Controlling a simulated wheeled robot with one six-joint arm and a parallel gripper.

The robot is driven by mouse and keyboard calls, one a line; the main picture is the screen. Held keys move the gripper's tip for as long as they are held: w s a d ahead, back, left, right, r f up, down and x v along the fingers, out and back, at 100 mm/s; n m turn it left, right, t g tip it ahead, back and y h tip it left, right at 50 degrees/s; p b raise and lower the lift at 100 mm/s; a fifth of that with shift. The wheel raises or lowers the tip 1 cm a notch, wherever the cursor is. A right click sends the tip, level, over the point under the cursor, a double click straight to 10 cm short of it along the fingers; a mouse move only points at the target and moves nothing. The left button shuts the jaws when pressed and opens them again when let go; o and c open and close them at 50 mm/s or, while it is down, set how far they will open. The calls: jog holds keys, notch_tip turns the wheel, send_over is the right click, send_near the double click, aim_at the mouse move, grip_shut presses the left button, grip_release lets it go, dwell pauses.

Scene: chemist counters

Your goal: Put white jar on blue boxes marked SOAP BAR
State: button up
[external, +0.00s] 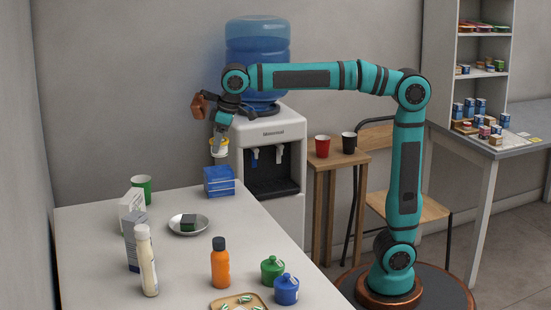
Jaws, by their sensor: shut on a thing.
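My gripper (219,138) is shut on the white jar (218,150), which has a yellowish band near its top. It holds the jar upright in the air at the back of the white table. The blue boxes (218,182) stand together on the table's back right part, below the jar. The jar looks apart from the boxes, with a gap under it. Any lettering on the boxes is too small to read.
A white bottle (147,262), green jar (272,268) and blue jar (286,289) are nearer. A water dispenser (285,128) stands behind.

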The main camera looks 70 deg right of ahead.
jog(key=w+d+r+m, duration=0.1)
jog(key=w+d+r, duration=0.1)
jog(key=w+d, duration=0.25)
send_over(214, 170)
jog(key=s, duration=0.1)
jog(key=shift+s+d+f, duration=0.1)
jog(key=shift+d+f, duration=0.05)
jog(key=shift+f, duration=2.35)
jog(key=shift+d+f, duration=0.15)
jog(key=shift+f, duration=2.35)
jog(key=shift+f, duration=0.1)
jog(key=o, duration=1)
jog(key=v, duration=1.2)
jog(key=shift+a, duration=0.15)
